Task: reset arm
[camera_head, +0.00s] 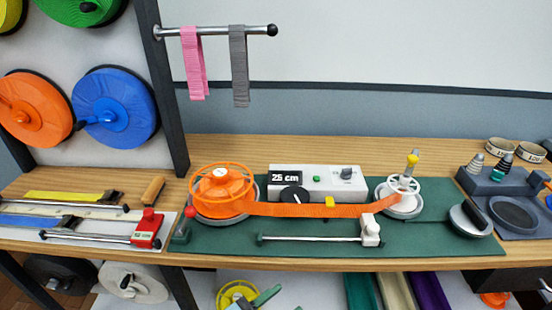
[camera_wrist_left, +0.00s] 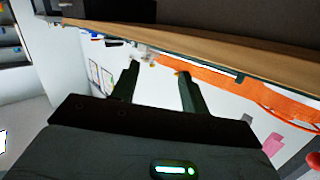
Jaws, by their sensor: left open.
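My left gripper (camera_wrist_left: 158,70) shows in the left wrist view as two dark fingers set apart, with nothing between them. I cannot clearly make it out in the head view. Beyond its fingers, apart from them as far as I can tell, lies the orange strap (camera_wrist_left: 214,80), which in the head view (camera_head: 300,210) runs from the orange reel (camera_head: 221,186) on the left to the white hand-cranked spool (camera_head: 403,190) on the right. My right gripper is in neither view.
A grey control box (camera_head: 325,181) reading 25 cm stands behind the strap on a green mat (camera_head: 440,240). A metal rail (camera_head: 310,238) lies in front. A red-ended ruler fixture (camera_head: 147,230) is at left. Pink (camera_head: 194,65) and grey strips (camera_head: 239,66) hang from a bar.

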